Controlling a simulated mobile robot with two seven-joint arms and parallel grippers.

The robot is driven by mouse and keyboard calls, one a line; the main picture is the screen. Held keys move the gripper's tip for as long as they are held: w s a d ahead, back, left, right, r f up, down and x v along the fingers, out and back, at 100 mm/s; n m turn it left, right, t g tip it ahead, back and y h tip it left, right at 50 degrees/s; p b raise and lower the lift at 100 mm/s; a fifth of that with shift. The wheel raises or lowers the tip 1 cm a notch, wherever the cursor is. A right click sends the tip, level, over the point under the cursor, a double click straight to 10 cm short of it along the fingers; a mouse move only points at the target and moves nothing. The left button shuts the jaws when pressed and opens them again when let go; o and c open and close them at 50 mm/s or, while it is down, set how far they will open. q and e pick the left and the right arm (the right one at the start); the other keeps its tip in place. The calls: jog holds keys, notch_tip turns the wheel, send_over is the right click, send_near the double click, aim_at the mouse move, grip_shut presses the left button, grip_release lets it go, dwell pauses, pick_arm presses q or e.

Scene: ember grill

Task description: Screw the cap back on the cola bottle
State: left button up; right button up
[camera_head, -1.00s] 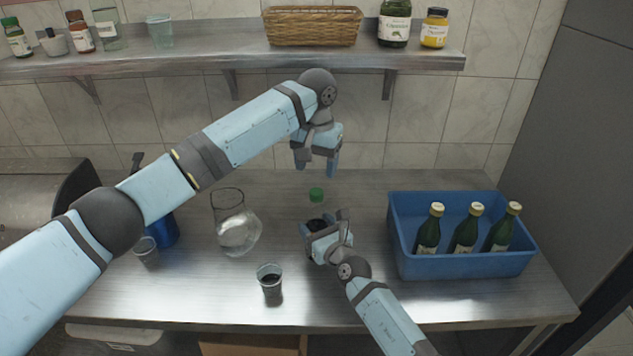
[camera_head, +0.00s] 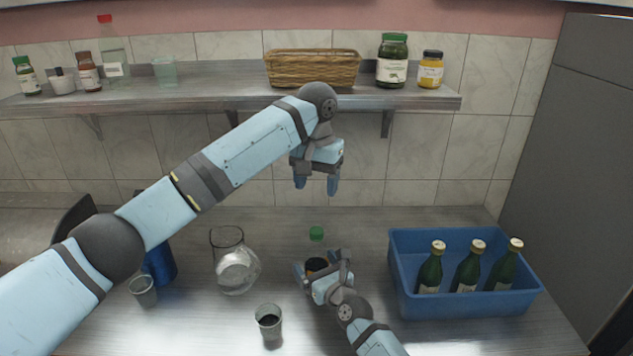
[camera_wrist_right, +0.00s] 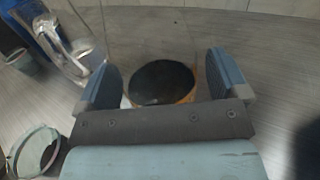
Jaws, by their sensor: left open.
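The cola bottle (camera_head: 316,264) stands upright on the steel table, clear above and dark inside, with an orange label. A green cap (camera_head: 316,233) is at its top; whether it is threaded on tightly I cannot tell. The right wrist view shows the dark cola (camera_wrist_right: 162,82) between the fingers (camera_wrist_right: 165,85). My left gripper (camera_head: 316,184) is open and empty, above the cap and apart from it.
A blue crate (camera_head: 465,308) with green bottles stands at right. A shelf (camera_head: 230,92) with a wicker basket (camera_head: 312,68) and jars runs above.

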jog(key=v, duration=1.3)
jog(key=shift+s+d, duration=0.2)
jog(key=shift+s, duration=0.15)
